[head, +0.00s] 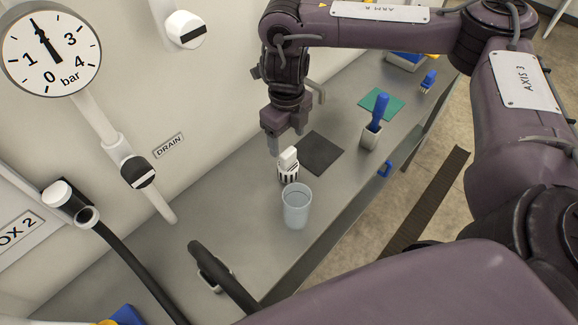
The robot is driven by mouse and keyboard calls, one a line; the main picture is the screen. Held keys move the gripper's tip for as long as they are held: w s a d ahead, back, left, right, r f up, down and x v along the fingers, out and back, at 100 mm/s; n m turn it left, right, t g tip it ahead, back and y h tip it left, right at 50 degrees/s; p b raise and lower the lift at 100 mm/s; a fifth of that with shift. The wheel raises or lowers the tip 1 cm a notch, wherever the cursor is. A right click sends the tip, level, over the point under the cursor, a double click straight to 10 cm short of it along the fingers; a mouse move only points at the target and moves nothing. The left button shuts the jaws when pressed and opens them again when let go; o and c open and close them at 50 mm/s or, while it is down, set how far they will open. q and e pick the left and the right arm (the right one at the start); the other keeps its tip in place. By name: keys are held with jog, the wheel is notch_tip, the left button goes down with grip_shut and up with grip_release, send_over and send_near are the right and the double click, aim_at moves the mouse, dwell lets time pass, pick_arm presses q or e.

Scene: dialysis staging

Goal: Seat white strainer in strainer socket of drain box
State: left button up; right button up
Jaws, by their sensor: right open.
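The white strainer (288,168) stands on the grey bench, with a blocky top and dark slots around its lower part. My right gripper (284,142) is open just above and behind the strainer's top. One finger reaches down at the strainer's left side; I cannot tell whether it touches. A "DRAIN" label (168,146) is on the pale wall to the left. I cannot make out the drain box or its strainer socket in this view. My left gripper is not in view.
A translucent blue-grey cup (297,207) stands close in front of the strainer. A dark mat (319,153) lies behind it, with a blue-handled brush in a holder (371,134) and a green mat (381,103) beyond. Wall pipes, a gauge (50,48) and black hoses crowd the left.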

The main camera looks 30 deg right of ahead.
aim_at(288, 151)
jog(key=shift+d+f, duration=0.15)
jog(key=shift+f, duration=0.75)
notch_tip(288, 151, down, 4)
jog(key=shift+s+r, duration=0.1)
jog(key=shift+f, duration=0.4)
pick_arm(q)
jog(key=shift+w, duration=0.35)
pick_arm(e)
jog(key=shift+c, duration=0.2)
grip_shut()
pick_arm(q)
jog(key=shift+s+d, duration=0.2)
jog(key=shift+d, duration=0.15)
pick_arm(e)
jog(key=shift+r, duration=0.15)
